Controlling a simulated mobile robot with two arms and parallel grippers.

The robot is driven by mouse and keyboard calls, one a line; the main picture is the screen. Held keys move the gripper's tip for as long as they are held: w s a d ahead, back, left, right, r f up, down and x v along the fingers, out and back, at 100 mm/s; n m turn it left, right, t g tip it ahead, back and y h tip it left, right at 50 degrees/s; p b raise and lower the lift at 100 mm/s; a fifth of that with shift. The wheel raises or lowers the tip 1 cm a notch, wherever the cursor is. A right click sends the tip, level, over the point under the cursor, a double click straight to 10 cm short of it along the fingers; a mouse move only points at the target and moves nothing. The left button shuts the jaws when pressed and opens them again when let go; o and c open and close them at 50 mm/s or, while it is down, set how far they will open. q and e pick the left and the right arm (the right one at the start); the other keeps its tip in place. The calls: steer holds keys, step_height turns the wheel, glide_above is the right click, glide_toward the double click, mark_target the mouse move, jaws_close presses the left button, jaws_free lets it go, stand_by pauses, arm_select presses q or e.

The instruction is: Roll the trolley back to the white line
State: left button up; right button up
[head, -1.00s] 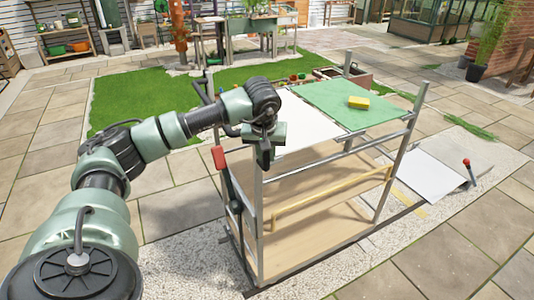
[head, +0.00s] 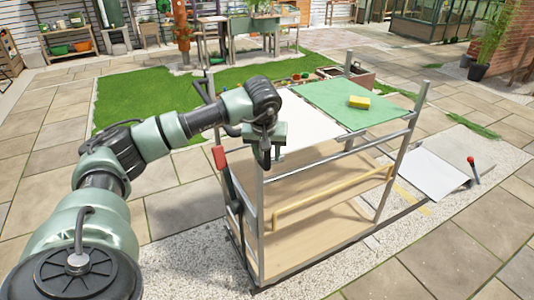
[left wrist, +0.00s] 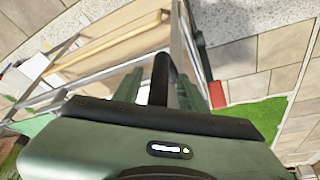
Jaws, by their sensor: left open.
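The trolley (head: 398,160) stands in the middle of the head view, a grey metal frame with wooden shelves, a yellow rail and a dark push handle at its left end. A lever with a red grip (head: 219,157) is at its left side. My left gripper (head: 272,158) is at the trolley's near left end, fingers pointing down. In the left wrist view, the open fingers (left wrist: 158,92) stand either side of a dark bar (left wrist: 160,72). I cannot tell whether they touch it. I cannot surely make out a white line. My right gripper is not in view.
A green mat (head: 325,98) and a yellow sponge (head: 359,102) lie on the trolley top beside a white sheet (head: 303,128). A pale sloped plate (head: 428,176) and red-knobbed lever (head: 471,161) are at right. Gravel (head: 195,245) borders the trolley; paving lies open at left.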

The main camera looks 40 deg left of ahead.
arm_select(q)
steer(key=b+v, duration=0.1)
steer(key=v, duration=0.6)
steer(key=shift+r, duration=0.4)
steer(key=shift+s+d, duration=0.1)
steer(key=shift+f, duration=0.1)
